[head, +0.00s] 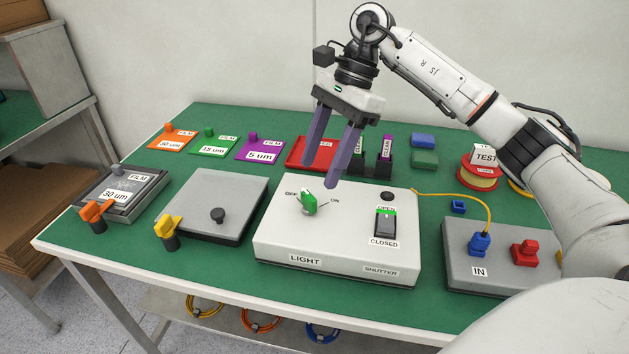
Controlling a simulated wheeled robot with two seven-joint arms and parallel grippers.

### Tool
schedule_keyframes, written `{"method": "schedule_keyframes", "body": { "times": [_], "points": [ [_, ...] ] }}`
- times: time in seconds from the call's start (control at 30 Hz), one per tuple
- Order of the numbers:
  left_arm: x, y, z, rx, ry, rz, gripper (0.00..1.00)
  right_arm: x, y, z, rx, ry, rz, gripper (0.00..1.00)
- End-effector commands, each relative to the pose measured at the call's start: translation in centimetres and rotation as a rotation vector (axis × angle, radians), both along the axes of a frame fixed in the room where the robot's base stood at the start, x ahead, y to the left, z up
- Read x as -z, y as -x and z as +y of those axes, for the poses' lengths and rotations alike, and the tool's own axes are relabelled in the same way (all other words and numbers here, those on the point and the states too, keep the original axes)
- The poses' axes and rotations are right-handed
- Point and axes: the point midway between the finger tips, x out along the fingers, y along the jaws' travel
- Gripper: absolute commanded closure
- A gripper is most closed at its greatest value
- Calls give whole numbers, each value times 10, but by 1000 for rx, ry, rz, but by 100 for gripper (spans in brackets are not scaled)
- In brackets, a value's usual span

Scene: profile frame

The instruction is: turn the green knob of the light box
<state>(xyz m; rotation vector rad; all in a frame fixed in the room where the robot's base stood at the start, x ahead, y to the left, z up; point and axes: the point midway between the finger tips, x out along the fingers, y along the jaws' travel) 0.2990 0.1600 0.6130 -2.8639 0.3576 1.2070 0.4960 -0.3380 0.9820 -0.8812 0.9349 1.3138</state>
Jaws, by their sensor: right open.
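The light box (335,242) is a white box in the middle of the green table, labelled LIGHT and SHUTTER on its front. Its green knob (310,202) stands on the left part of the top, between the OFF and ON marks. A shutter switch (385,224) with a green upper edge sits at the right, between OPEN and CLOSED labels. My right gripper (319,176) is open and empty, its two purple fingers pointing down above the back edge of the box, behind the knob and apart from it. My left gripper does not show.
A grey plate (200,208) with a black knob lies left of the box, with a yellow clamp (169,228). A grey box (503,262) with blue and red connectors stands right. Film cards, a red tray (300,151) and a black holder (379,168) lie behind.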

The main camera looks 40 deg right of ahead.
Motion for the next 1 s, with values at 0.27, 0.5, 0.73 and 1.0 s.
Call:
{"method": "schedule_keyframes", "body": {
  "times": [0.27, 0.5, 0.73, 1.0],
  "points": [
    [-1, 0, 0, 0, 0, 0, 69, -36, 1, -15, 0, -1, 0, 48],
    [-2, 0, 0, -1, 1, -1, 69, -40, 1, -17, -1, 0, 2, 48],
    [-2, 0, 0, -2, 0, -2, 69, -40, 1, -17, 0, 0, 1, 48],
    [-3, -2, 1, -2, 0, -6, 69, -40, 1, -17, 1, 0, 1, 48]
  ]
}}
